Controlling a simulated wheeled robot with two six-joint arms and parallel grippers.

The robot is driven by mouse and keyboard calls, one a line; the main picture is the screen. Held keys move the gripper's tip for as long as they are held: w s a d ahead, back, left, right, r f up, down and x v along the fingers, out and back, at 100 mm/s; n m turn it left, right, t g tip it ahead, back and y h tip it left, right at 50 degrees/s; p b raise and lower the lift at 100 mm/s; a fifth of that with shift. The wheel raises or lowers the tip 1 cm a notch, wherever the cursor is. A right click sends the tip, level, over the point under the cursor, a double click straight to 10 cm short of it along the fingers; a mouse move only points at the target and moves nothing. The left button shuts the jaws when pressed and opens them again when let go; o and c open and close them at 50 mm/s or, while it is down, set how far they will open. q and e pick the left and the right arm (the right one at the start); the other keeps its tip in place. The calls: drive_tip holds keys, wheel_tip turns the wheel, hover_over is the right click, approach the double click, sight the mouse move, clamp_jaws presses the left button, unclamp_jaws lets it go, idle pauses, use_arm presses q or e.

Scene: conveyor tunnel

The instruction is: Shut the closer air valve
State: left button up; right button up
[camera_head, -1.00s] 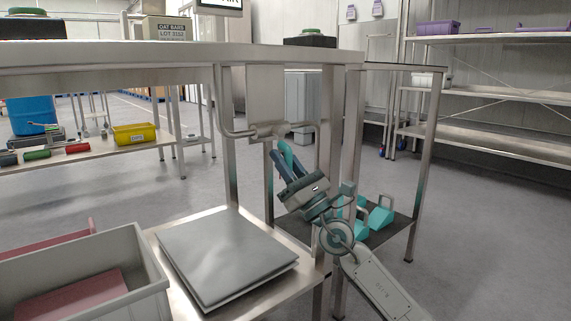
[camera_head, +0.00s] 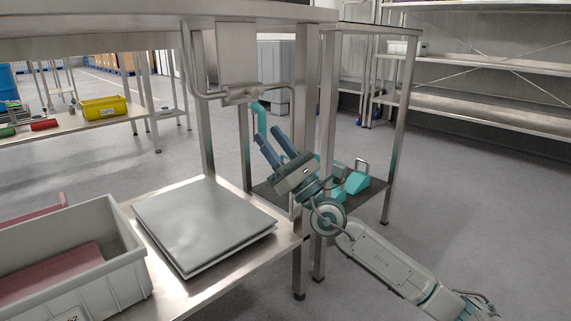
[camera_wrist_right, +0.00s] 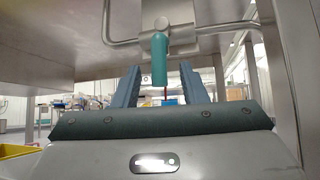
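The air valve has a teal lever handle (camera_head: 261,119) on the metal pipe (camera_head: 207,96) below the steel counter. In the right wrist view the handle (camera_wrist_right: 159,60) hangs down from the pipe fitting, centred between the fingers of my right gripper (camera_wrist_right: 160,70). The fingers stand apart on either side, with visible gaps to the handle. In the head view my right gripper (camera_head: 272,143) points up and left, its fingertips just below and beside the handle's lower end. It is open and holds nothing. My left gripper is not in view. Only one valve shows.
Steel legs (camera_head: 302,150) stand close to my right arm. A grey flat panel (camera_head: 205,222) and a grey bin (camera_head: 130,255) sit at lower left. Open floor lies to the right.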

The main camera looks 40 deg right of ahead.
drive_tip(key=shift+v, duration=2.75)
